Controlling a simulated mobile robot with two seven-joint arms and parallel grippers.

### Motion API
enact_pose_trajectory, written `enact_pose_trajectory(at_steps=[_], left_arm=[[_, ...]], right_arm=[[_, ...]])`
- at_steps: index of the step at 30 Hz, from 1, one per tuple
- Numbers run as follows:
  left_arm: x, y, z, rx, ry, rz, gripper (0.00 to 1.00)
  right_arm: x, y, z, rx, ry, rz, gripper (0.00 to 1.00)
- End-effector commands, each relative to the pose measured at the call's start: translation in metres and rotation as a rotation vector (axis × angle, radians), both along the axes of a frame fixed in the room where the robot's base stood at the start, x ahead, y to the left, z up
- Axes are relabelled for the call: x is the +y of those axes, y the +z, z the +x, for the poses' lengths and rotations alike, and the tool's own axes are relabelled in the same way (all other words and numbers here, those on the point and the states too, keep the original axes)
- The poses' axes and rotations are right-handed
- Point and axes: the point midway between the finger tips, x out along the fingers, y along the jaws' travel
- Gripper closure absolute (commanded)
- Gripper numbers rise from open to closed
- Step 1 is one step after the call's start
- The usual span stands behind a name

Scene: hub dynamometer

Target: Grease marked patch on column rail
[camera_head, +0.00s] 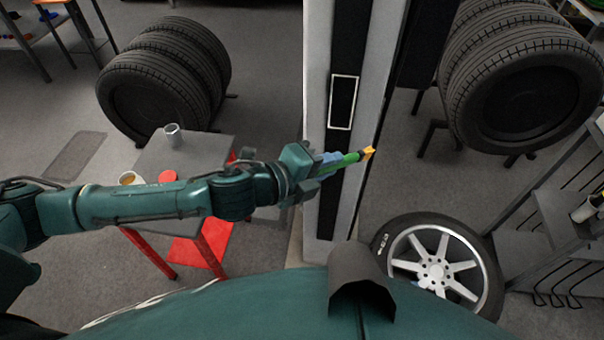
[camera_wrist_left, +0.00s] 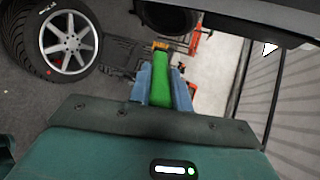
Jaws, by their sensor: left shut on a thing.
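The column rail (camera_head: 346,60) is a black strip on the pale upright column. The marked patch (camera_head: 343,102) is a white rectangular outline on that strip. My left gripper (camera_head: 328,162) is shut on a green-handled brush (camera_head: 345,161), which points right with its orange-yellow tip (camera_head: 367,153) lying below and right of the patch in the head view. Whether the tip touches the column cannot be told. In the left wrist view the blue fingers hold the green handle (camera_wrist_left: 160,85), and the tip end (camera_wrist_left: 162,46) is far up the picture. My right gripper is not in view.
A grey-topped red cart (camera_head: 205,152) holds a metal cup (camera_head: 173,134), an open tin (camera_head: 130,179) and a red disc (camera_head: 168,176). Racked tyres stand behind on both sides. A wheel (camera_head: 440,265) lies right of the column's foot, beside a grey shelf rack (camera_head: 560,215).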

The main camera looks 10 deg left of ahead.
Motion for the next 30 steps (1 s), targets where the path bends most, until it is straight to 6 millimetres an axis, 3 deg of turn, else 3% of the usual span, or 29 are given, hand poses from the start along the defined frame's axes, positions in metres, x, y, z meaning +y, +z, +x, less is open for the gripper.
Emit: enact_pose_trajectory(at_steps=[6, 12, 17, 30], left_arm=[[0.031, -0.031, 0.003, -0.032, 0.159, -0.020, 1.00], [0.044, -0.043, 0.004, -0.057, 0.228, -0.030, 1.00], [0.046, -0.044, 0.012, -0.064, 0.236, -0.031, 1.00], [0.046, -0.044, 0.055, -0.062, 0.234, -0.030, 1.00]], right_arm=[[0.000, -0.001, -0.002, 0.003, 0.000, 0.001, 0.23], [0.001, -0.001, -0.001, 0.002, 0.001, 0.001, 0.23], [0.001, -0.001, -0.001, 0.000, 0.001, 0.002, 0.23], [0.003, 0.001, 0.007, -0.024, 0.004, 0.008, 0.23]])
